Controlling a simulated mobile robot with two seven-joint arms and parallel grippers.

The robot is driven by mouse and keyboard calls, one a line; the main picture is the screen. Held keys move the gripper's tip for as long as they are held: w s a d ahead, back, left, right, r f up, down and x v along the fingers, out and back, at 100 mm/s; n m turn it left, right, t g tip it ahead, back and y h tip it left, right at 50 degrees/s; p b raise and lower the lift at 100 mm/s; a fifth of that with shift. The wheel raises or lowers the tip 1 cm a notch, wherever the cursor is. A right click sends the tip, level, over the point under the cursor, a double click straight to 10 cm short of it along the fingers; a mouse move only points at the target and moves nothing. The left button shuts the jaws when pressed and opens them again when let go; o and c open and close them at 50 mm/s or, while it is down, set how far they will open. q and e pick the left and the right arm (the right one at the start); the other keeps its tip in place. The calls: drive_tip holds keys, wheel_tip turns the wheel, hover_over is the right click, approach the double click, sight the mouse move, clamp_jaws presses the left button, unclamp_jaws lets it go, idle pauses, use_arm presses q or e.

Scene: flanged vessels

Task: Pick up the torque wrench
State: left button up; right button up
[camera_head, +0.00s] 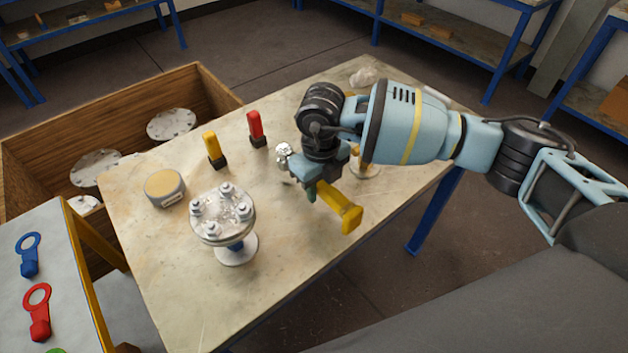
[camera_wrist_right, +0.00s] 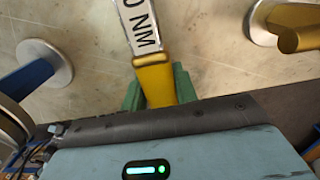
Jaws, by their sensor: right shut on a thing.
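The torque wrench (camera_head: 342,209) has a yellow handle that sticks out toward the front right from my right gripper (camera_head: 312,188). In the right wrist view, the green fingers (camera_wrist_right: 158,92) are shut on the yellow handle of the wrench (camera_wrist_right: 153,72); a pale scale marked "NM" runs up from it. I cannot tell whether the wrench touches the table. A shiny silver part (camera_head: 283,150) shows left of the gripper; I cannot tell if it is the wrench's head. My left gripper is not in view.
A bolted flanged vessel (camera_head: 222,215) stands at the table's (camera_head: 180,290) front left. A round tin (camera_head: 164,188), a yellow tool (camera_head: 214,148) and a red tool (camera_head: 256,128) are behind it. A wooden crate (camera_head: 215,84) is beyond. Ring-ended tags lie on the side table (camera_head: 65,270).

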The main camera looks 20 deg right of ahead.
sight(349, 228)
drive_tip(key=s, duration=0.4)
drive_tip(key=s+d+r, duration=0.1)
drive_tip(key=s, duration=0.6)
drive_tip(key=shift+s+d+r, duration=0.15)
drive_tip(key=shift+s, duration=0.15)
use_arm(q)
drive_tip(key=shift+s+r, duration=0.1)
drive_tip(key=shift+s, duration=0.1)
use_arm(e)
drive_tip(key=shift+s, duration=0.7)
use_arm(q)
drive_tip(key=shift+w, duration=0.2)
use_arm(e)
drive_tip(key=shift+d, duration=0.1)
